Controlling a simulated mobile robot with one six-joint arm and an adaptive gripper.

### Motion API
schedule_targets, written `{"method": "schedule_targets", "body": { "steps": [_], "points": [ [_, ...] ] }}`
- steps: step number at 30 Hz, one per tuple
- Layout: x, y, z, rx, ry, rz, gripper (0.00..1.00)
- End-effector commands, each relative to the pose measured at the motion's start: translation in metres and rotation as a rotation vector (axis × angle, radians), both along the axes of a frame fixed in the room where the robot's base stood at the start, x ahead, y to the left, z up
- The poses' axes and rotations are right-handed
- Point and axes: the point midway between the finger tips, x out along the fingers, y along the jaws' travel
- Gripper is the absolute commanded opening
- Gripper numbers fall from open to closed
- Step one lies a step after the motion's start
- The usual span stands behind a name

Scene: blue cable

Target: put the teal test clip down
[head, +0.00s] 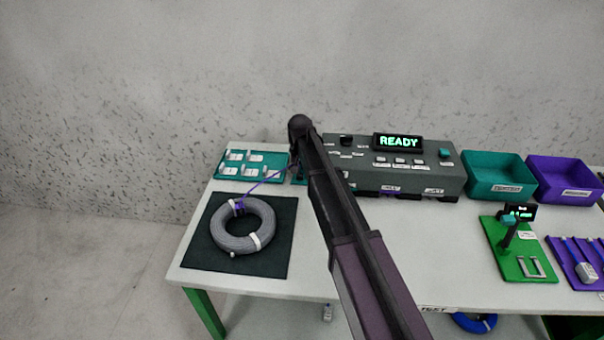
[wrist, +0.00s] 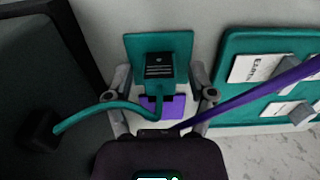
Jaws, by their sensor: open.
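The teal test clip (wrist: 159,68), with a dark ribbed top, shows in the wrist view at a square teal plate (wrist: 134,42). Its teal lead (wrist: 85,116) curves left to a black socket on the tester. My gripper (wrist: 160,80) is open, with one finger on each side of the clip and gaps visible beside it. A small purple piece (wrist: 176,106) shows below the clip; whether they touch is unclear. In the head view my arm hides most of the gripper and the clip.
The grey tester (head: 400,170) reads READY, close beside my gripper. A purple cable (head: 265,178) runs from the grey coil (head: 226,236) toward my gripper. A teal tray of white-labelled parts (head: 222,166) stands left. Teal (head: 490,188) and purple (head: 560,190) bins stand right.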

Motion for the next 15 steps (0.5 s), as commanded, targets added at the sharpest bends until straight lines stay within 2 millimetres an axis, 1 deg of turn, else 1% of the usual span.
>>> {"method": "schedule_targets", "body": {
  "steps": [15],
  "points": [
    [0.000, 0.000, 0.039, 0.000, 0.000, 0.000, 0.71]
  ]
}}
